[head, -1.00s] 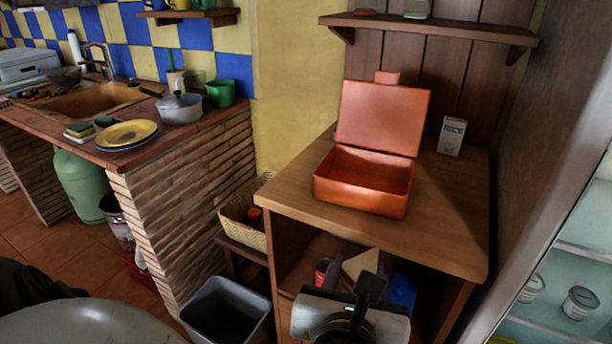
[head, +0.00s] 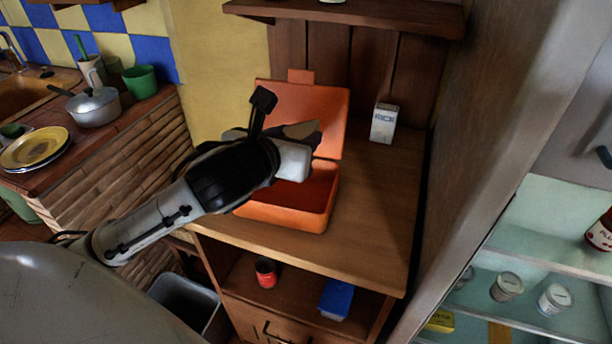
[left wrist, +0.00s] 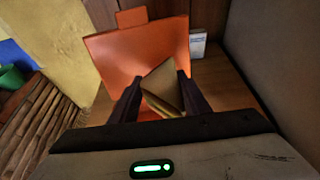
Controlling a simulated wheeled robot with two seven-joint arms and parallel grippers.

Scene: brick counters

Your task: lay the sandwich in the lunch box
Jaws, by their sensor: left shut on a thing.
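The orange lunch box (head: 290,213) stands open on the wooden counter, its lid raised at the back; the lid also shows in the left wrist view (left wrist: 135,52). My left gripper (left wrist: 158,98) is shut on the sandwich (left wrist: 163,86), a tan wedge between its two dark fingers. In the head view the left gripper (head: 300,140) is in front of the lid and above the box's open tray. The sandwich is mostly hidden there behind the gripper. The bottom of the tray is partly hidden by my arm. My right gripper is not in view.
A white rice carton (head: 384,123) stands right of the box. A shelf (head: 350,14) hangs above. A red can (head: 266,272) and a blue container (head: 335,299) are on the lower shelf. A glass-shelved cabinet is at far right.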

